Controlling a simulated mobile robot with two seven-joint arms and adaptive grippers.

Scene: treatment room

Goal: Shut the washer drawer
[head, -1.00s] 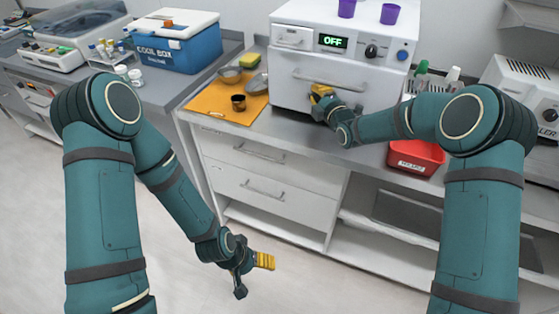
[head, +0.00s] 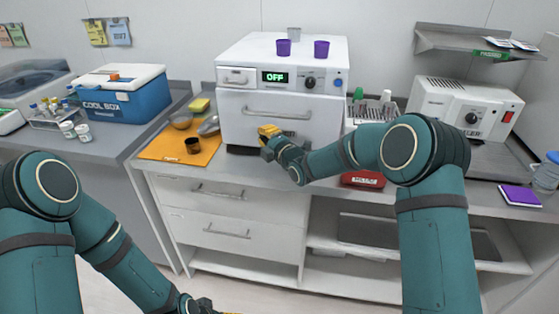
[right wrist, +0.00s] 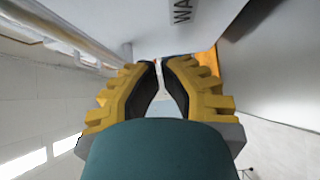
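The washer (head: 334,105) is a white box on the counter with an OFF display. Its wide front panel with a bar handle (head: 278,112) looks upright and close to the body; I cannot tell if a small gap remains. A small drawer front (head: 237,77) at its upper left looks flush. My right gripper (head: 268,132) is low before the wide panel, its yellow fingers partly overlapping the panel's lower edge; contact is unclear. In the right wrist view its fingers (right wrist: 160,64) are nearly together, with nothing between them. My left gripper (head: 207,307) is cut off at the bottom edge.
An orange mat (head: 160,148) with a dark cup (head: 192,145) and bowls lies left of the washer. Purple cups (head: 321,49) stand on top. A cool box (head: 122,96) is further left.

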